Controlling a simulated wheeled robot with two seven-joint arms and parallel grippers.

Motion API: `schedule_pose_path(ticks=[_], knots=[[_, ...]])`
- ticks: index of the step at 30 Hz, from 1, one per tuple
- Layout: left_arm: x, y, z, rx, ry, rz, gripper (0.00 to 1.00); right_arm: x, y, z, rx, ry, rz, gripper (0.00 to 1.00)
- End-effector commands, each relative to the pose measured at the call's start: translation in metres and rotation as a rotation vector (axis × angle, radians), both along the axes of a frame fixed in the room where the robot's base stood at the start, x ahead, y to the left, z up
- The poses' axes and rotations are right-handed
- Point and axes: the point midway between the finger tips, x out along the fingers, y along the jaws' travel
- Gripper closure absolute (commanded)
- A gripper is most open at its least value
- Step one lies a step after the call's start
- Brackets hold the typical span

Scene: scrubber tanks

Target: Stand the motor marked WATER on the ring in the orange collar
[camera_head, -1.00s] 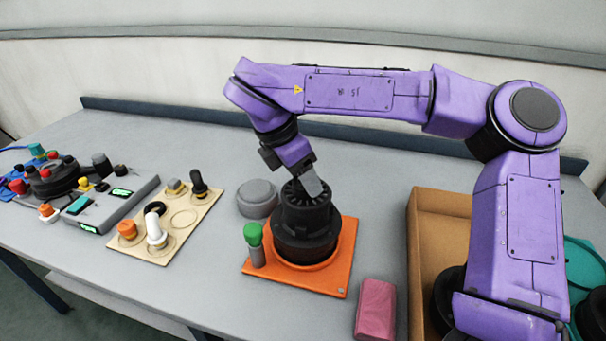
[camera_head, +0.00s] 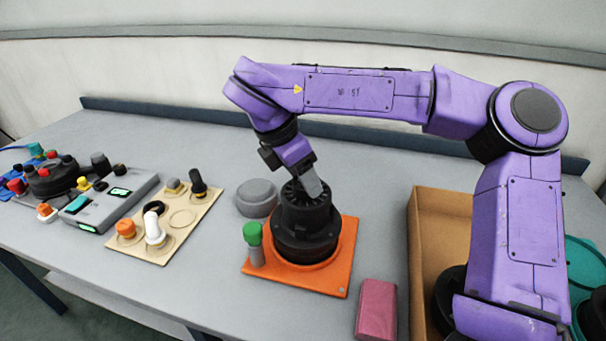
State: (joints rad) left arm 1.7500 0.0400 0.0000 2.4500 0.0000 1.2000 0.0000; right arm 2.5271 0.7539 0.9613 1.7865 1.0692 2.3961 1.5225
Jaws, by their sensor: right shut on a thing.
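A black ribbed motor (camera_head: 305,228) stands upright at the orange collar plate (camera_head: 336,275), within its round ring. I cannot read any WATER marking on it, and the ring beneath is mostly hidden by it. My right gripper (camera_head: 309,190) is at the top of the motor, pointing down, shut on it. A green-capped grey peg (camera_head: 254,245) stands at the left corner of the orange plate. My left gripper is not in view.
A grey round lid (camera_head: 256,197) lies behind the plate. A pink block (camera_head: 376,309) and an open cardboard box (camera_head: 424,225) are to the right. A cream board (camera_head: 190,222) with knobs and a grey control box (camera_head: 127,195) are to the left. The back of the table is clear.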

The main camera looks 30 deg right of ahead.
Motion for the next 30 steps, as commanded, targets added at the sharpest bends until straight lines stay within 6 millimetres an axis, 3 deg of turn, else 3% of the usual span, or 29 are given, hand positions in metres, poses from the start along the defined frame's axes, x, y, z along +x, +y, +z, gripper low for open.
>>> schedule_pose_path(ticks=[14,15,17,18,23,24,25,30], knots=[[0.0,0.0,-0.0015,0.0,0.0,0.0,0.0,0.0003,0.0002,0.0005,0.001,-0.004,0.001,1.0],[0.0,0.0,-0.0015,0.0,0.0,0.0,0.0,0.0003,0.0002,0.0006,0.001,-0.004,0.001,0.36],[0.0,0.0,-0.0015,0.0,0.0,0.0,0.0,0.0003,0.0002,0.0003,0.001,-0.004,0.001,0.17],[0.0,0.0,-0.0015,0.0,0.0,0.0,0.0,0.0003,0.0001,0.0001,0.001,-0.003,0.0,0.13],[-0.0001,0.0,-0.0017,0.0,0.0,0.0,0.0,0.0002,0.0001,-0.0006,0.0,-0.002,0.0,0.13],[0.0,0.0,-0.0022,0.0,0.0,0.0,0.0,-0.0002,0.0,-0.0025,-0.001,0.002,0.0,0.1],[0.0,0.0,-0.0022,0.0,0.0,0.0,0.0,-0.0002,-0.0002,-0.0025,-0.001,0.003,0.0,0.0],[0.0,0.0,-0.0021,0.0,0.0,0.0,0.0,-0.0001,-0.0001,-0.002,0.0,0.001,0.0,0.0]])
